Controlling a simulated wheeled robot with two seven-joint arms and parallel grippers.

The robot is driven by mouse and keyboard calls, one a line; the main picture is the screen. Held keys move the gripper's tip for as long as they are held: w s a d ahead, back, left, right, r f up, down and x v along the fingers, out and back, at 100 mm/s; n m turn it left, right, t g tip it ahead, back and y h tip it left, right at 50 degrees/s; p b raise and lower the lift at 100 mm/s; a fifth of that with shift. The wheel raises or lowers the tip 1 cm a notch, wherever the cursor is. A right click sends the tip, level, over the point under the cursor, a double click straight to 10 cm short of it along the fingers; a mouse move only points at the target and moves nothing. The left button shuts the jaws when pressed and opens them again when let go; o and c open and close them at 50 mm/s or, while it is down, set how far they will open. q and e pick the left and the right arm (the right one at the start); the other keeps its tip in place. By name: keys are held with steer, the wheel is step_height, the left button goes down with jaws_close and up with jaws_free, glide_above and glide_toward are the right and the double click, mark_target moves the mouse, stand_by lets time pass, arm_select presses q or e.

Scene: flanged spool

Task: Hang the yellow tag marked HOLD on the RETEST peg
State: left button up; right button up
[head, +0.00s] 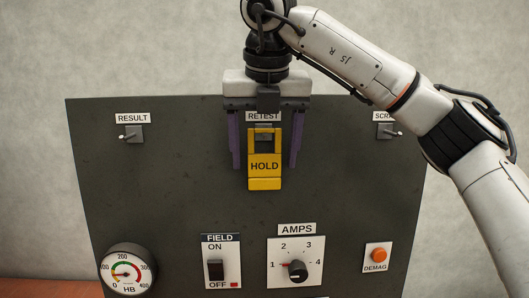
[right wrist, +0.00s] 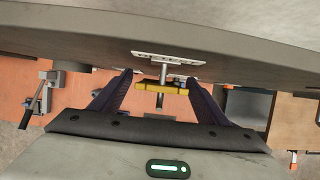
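The yellow tag marked HOLD (head: 265,183) hangs upright below the RETEST label (head: 263,116) on the grey panel. In the right wrist view the RETEST peg (right wrist: 163,70) sticks out of the panel and passes through the yellow tag (right wrist: 148,85). My right gripper (head: 265,165) is open, with one purple finger on each side of the tag and a gap on both sides in the head view. Its fingers also show around the tag in the right wrist view (right wrist: 161,78). My left gripper is in neither view.
The RESULT peg (head: 134,133) at the left and the peg at the right (head: 387,131) are bare. Lower on the panel (head: 160,200) are a gauge (head: 127,271), the FIELD switch (head: 216,270), the AMPS knob (head: 297,269) and the orange DEMAG button (head: 379,255).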

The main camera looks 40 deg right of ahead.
steer(key=v, duration=1)
steer(key=shift+r, duration=0.2)
